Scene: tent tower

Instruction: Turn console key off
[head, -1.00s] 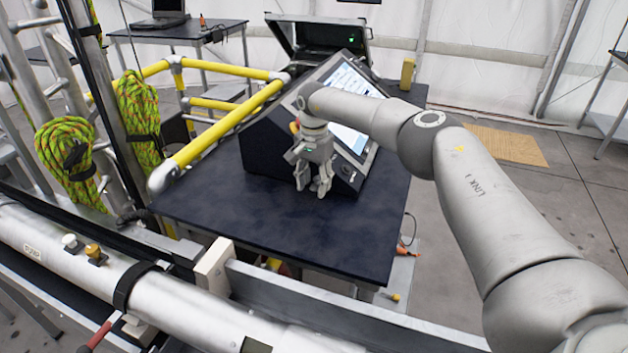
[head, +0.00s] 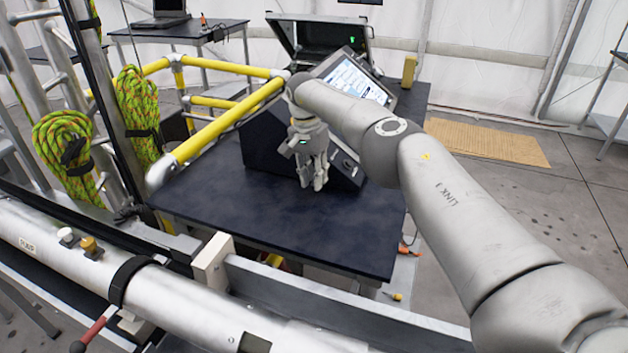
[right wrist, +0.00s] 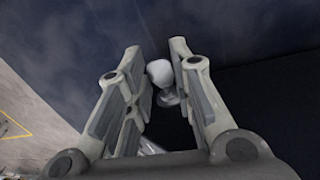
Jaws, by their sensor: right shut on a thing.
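The console (head: 257,140) is a dark sloped box with a lit screen (head: 357,79), standing on a dark table. My right gripper (head: 313,184) is at the console's front face in the head view, pointing down, its fingers close together. In the right wrist view, a small pale rounded piece that looks like the console key (right wrist: 160,73) sits between the fingers of my right gripper (right wrist: 158,55), which is shut on it. In the head view the key is hidden behind the gripper, so its turn position cannot be read. My left gripper is not in view.
The dark tabletop (head: 290,225) is clear in front of the console. A yellow railing (head: 215,132) runs along its left side. An open case (head: 318,40) stands behind the console. Coiled green rope (head: 65,150) hangs at left, and a metal tube (head: 70,255) crosses the lower left.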

